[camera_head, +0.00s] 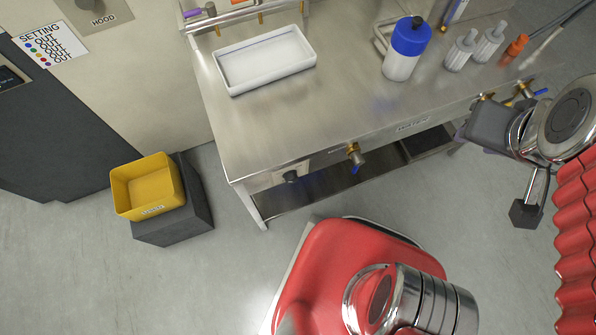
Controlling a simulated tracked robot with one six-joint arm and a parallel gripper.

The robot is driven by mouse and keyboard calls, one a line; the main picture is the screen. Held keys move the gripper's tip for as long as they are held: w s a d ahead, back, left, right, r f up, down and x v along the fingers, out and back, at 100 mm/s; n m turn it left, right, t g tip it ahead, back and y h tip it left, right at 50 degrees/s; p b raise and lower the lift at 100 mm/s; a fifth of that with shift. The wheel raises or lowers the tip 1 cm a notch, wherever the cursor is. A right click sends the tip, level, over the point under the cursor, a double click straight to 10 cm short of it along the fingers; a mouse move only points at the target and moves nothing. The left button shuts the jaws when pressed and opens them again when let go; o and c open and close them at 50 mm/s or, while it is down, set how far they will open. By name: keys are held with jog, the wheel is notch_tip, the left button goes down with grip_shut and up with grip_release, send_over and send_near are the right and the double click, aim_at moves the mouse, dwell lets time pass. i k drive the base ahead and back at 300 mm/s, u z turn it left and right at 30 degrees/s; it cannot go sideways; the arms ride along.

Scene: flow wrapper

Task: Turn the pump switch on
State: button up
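A dark knob (290,176) on a pale plate sits under the front edge of the steel bench, at its left end. It may be the pump switch; its label is too small to read and its setting cannot be made out. My arm comes in at the right edge, well to the right of this knob. The dark end piece of my arm, seemingly my gripper (525,212), hangs in front of the bench's right part. Its fingers cannot be made out, and nothing is seen held.
The steel bench (260,135) carries a white tray (265,61), a blue-topped bottle (406,50) and small bottles. A brass valve (355,155) juts from its front. A yellow bin (147,187) stands on a dark block at left. A HOOD knob (90,4) is top left.

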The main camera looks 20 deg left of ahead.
aim_at(291, 177)
jog(key=z, duration=0.05)
jog(key=k, duration=1.6)
jog(key=u, duration=1.45)
jog(key=i, duration=1)
jog(key=u, duration=0.05)
